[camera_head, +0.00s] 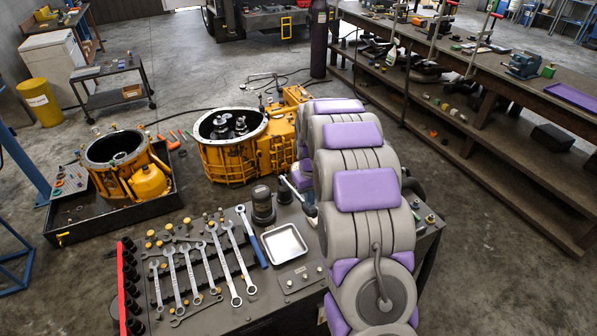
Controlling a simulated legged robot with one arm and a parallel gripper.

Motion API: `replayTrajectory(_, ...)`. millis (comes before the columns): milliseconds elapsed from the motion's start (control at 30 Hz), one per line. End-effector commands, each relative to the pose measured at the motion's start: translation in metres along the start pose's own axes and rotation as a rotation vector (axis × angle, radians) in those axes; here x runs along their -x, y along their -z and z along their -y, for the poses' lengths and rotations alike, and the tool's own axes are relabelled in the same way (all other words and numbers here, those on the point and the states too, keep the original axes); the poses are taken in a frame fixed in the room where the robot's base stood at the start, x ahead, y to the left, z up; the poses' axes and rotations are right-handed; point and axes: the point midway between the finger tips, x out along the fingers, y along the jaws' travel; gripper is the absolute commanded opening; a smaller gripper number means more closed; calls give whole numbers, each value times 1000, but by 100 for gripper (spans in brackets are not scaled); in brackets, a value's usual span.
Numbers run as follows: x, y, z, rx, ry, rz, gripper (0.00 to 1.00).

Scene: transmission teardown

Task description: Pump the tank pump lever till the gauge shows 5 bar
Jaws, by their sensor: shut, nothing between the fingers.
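My grey and purple arm rises from the bottom right and covers the middle of the view. A dark cylindrical unit (263,205) stands on the near bench, left of the arm. I cannot tell whether this is the pump lever. No gauge face can be read, and part of that bench area is hidden behind the arm.
The near bench holds several wrenches (188,268), a blue-handled tool (250,235) and a metal tray (285,244). Yellow transmission housings (232,158) (115,170) stand beyond it. A long workbench (470,60) runs along the right. Concrete floor between is partly clear.

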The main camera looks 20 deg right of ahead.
Motion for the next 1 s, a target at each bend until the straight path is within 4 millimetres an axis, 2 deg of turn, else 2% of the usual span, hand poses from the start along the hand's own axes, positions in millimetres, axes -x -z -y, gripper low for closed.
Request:
replayTrajectory(167, -7, 0, 0, 0, 0, 0, 0)
replayTrajectory(1000, -76, 0, 0, 0, 1, 3, 0)
